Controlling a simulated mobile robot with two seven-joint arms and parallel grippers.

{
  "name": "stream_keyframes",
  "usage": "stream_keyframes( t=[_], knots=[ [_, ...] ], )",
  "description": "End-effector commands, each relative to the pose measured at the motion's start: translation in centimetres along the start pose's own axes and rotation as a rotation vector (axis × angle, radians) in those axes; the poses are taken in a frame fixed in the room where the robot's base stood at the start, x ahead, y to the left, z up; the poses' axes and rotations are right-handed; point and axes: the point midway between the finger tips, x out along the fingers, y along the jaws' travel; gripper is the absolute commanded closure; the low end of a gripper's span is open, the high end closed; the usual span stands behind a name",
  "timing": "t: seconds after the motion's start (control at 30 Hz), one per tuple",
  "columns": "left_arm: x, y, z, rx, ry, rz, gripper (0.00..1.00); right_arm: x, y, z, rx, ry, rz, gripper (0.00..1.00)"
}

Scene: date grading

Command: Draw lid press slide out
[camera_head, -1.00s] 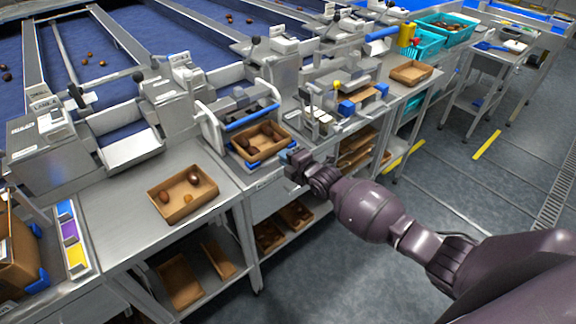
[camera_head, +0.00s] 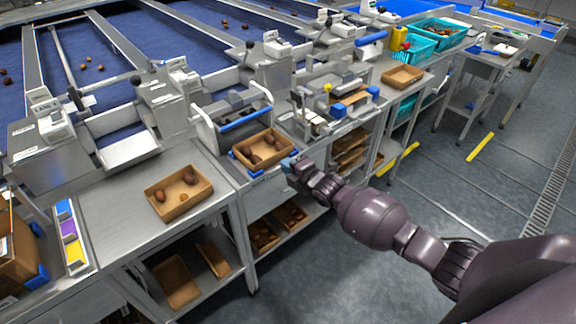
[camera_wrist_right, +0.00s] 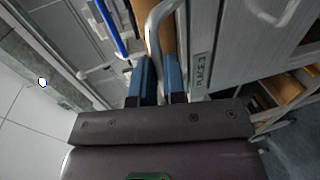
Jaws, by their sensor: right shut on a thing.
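The lid press (camera_head: 205,132) is a grey metal frame with a blue bar (camera_head: 246,120), on the steel bench. Its slide (camera_head: 256,173), with blue corner pieces, sticks out at the front edge. A brown open box (camera_head: 264,160) holding several dark dates sits on the slide, in front of the blue bar. My right gripper (camera_head: 288,165) is at the slide's front. In the wrist view its blue fingers (camera_wrist_right: 158,82) are shut on a bent grey metal handle (camera_wrist_right: 154,40); the grip itself is partly hidden. My left gripper is out of view.
Another brown box with dates (camera_head: 180,206) stands on the bench to the left. A second press station (camera_head: 325,105) stands to the right, with an empty-looking box (camera_head: 402,85) beyond. Shelves below hold brown trays. The floor in front is clear.

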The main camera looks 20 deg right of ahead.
Motion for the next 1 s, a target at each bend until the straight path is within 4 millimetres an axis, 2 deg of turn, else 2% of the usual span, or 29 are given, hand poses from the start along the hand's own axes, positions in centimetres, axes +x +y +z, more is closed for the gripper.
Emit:
stream_keyframes(
  t=[0.23,0.27,0.4,0.77,0.87,1.0],
  knots=[
    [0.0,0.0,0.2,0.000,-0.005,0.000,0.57,-0.2,-0.4,0.0,0.000,0.000,-0.006,1.00],
    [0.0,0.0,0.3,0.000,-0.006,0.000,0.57,-0.2,-0.4,0.0,0.000,0.000,-0.006,0.84],
    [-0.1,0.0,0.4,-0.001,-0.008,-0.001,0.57,-0.2,-0.3,0.0,0.000,0.000,-0.005,0.63],
    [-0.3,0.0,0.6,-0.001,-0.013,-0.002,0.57,-0.5,-0.2,0.0,0.001,0.000,-0.003,0.63],
    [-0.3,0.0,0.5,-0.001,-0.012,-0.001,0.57,-1.4,-0.3,0.1,0.002,0.000,-0.003,0.63],
    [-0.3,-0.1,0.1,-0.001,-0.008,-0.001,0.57,-3.5,-0.3,0.1,0.001,-0.001,-0.005,0.63]
  ],
)
